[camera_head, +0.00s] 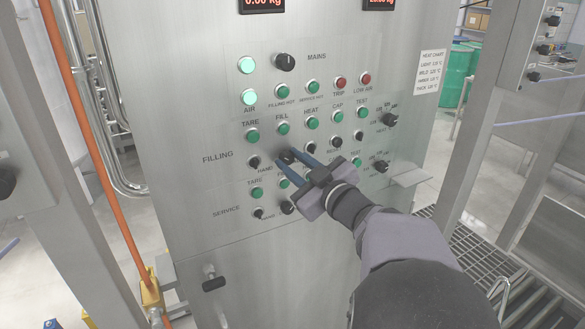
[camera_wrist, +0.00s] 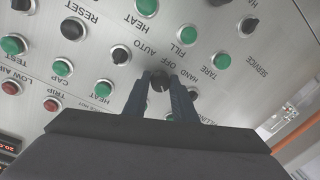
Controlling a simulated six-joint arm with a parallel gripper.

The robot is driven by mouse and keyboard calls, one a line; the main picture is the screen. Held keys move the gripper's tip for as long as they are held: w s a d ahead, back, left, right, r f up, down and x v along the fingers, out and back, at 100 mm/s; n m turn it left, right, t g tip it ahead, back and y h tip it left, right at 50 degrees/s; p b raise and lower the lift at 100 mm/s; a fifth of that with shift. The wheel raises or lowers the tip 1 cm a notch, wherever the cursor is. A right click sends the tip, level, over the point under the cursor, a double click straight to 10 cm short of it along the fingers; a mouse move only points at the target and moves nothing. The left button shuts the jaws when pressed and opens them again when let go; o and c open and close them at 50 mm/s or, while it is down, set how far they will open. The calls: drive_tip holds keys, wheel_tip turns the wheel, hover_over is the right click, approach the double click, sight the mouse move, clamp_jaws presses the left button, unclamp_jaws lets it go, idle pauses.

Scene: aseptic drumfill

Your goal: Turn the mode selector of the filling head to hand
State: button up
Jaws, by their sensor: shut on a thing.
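The mode selector in the FILLING row is a small black knob (camera_head: 286,157) on the steel control panel (camera_head: 185,110). It also shows in the wrist view as a dark knob (camera_wrist: 157,84) between my fingertips, with HAND, OFF and AUTO lettering around it. My gripper (camera_head: 291,156) reaches in from the lower right, its two blue fingers shut on either side of the knob. In the wrist view the fingers (camera_wrist: 159,80) partly cover the knob, and I cannot tell which mark its pointer faces.
Other black knobs flank it closely, one at left (camera_head: 253,162) and one at right (camera_head: 310,148). Green buttons (camera_head: 283,128) sit above, with the SERVICE row knobs (camera_head: 287,207) below. A small shelf (camera_head: 410,177) juts out at the panel's right.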

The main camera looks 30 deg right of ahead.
drive_tip(key=shift+n+b, duration=0.45)
drive_tip(key=shift+n, duration=0.35)
drive_tip(key=o, duration=1)
drive_tip(key=shift+o, duration=0.2)
drive_tip(key=s, duration=0.7)
drive_tip(key=shift+s+d+r, duration=0.15)
drive_tip(key=shift+d+r, duration=0.05)
drive_tip(key=shift+d, duration=0.05)
